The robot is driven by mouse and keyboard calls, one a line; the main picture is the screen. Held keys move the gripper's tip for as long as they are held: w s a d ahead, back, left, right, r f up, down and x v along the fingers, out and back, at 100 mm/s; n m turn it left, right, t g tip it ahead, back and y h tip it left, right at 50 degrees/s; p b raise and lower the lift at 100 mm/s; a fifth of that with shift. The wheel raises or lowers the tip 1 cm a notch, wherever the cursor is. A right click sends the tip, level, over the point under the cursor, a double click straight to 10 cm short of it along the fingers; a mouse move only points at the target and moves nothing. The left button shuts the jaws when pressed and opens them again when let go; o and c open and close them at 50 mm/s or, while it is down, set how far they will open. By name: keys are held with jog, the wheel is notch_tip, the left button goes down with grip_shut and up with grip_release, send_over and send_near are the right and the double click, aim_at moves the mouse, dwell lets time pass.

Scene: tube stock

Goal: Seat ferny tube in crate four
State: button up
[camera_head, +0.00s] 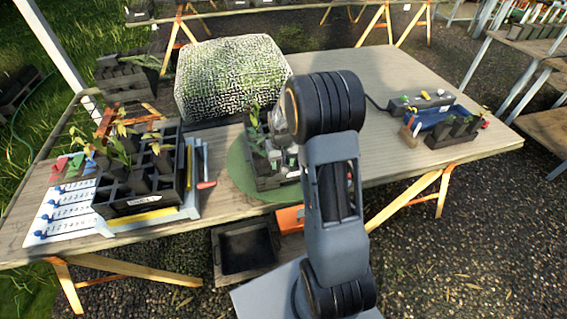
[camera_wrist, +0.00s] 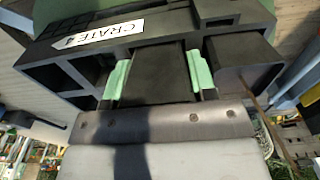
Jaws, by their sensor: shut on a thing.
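In the wrist view a black crate (camera_wrist: 55,72) bears a white label reading "CRATE 4". My gripper (camera_wrist: 156,78) has pale green pads shut on the two sides of a dark, square-sided tube (camera_wrist: 155,68). The tube is at the crate's labelled side, between two open cells; I cannot tell how deep it sits. Its leaves are out of sight, so I cannot tell if it is the ferny one. In the head view my arm hides most of the gripper. It stands in front of a dark crate of plants (camera_head: 262,183) on a green disc (camera_head: 238,170).
A labelled black crate (camera_head: 112,207) with leafy tubes stands on a white and blue stand at left. A smaller tray (camera_head: 452,138) with plants is at right. Bare tabletop (camera_head: 390,75) lies back right.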

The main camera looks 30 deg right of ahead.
jog(key=shift+s+a+f+g, duration=0.15)
jog(key=shift+s+f, duration=0.2)
jog(key=shift+f, duration=0.25)
jog(key=shift+s+f+g, duration=0.15)
jog(key=shift+s+f, duration=0.2)
jog(key=shift+f, duration=0.25)
jog(key=o, duration=0.9)
jog(key=shift+w+r, duration=0.25)
jog(key=shift+r, duration=0.15)
jog(key=shift+o, duration=0.8)
jog(key=w+r, duration=0.3)
jog(key=shift+r, duration=0.3)
jog(key=s+r, duration=0.1)
jog(key=r, duration=0.1)
jog(key=s+r, duration=0.1)
jog(key=r, duration=0.2)
jog(key=s+r, duration=0.1)
jog(key=r, duration=0.1)
jog(key=shift+s+r, duration=0.15)
jog(key=shift+r, duration=0.1)
jog(key=r, duration=0.3)
jog(key=shift+w+r, duration=0.1)
jog(key=shift+w, duration=0.1)
jog(key=shift+s+r, duration=0.1)
jog(key=shift+r, duration=0.2)
jog(key=shift+r+t, duration=0.3)
jog(key=shift+t, duration=0.1)
